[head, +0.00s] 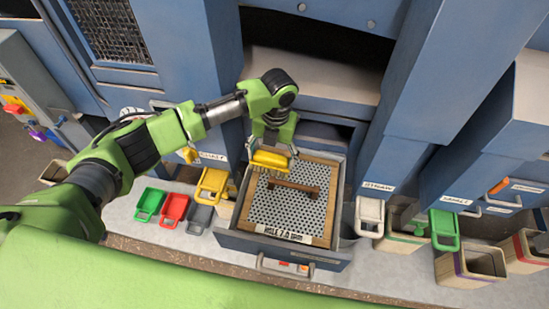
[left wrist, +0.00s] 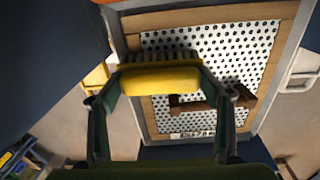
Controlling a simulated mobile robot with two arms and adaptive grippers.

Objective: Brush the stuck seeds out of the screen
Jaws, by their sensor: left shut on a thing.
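My left gripper (head: 272,148) is shut on a yellow brush (head: 268,161). The brush is at the upper left part of the screen (head: 270,209), a pale perforated sheet in a wooden frame. In the left wrist view the brush (left wrist: 160,79) lies between my fingers, with its dark bristles toward the sheet. I cannot tell whether the bristles touch it. A brown bar (head: 294,187) crosses the screen just below the brush. Dark dots cover the sheet; I cannot tell holes from stuck seeds. My right gripper is out of view.
The screen sits in an open blue drawer (head: 284,250) under the blue machine. Small green (head: 148,204), red (head: 173,209) and grey (head: 199,215) scoops lie to its left, beside a yellow-handled bin (head: 213,181). Several bins, one with a green handle (head: 444,228), stand to its right.

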